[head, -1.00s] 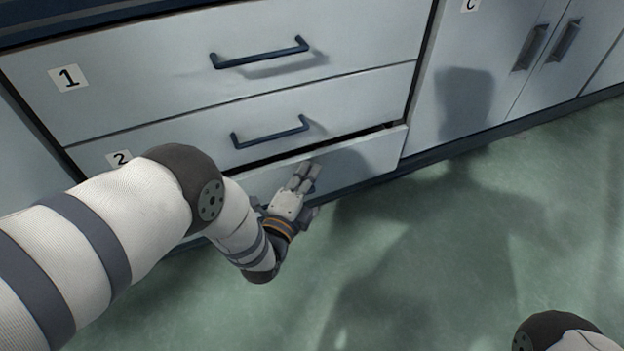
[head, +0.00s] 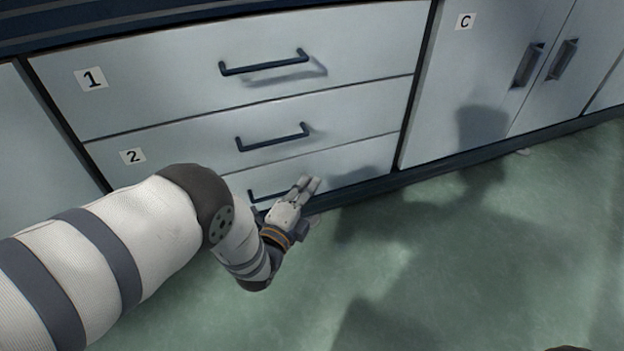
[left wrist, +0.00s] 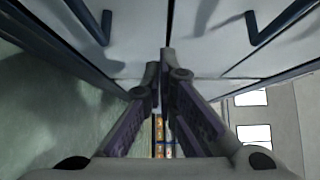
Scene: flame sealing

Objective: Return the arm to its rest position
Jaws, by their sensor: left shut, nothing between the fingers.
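My left arm (head: 95,262) reaches in from the left of the head view. Its gripper (head: 309,185) is low in front of the bottom drawer (head: 362,165), close to the right part of that drawer's dark handle (head: 258,195). The fingers are together and hold nothing. In the left wrist view the two fingers (left wrist: 160,72) meet in the middle, with pale drawer fronts and dark handles beyond them. I cannot tell whether the fingertips touch the drawer front. My right gripper is out of view.
Drawer 1 (head: 160,90) and drawer 2 (head: 190,145) are above and look shut, each with a bar handle. Cabinet C (head: 460,80) stands to the right with its doors shut. The green floor (head: 480,260) is clear on the right.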

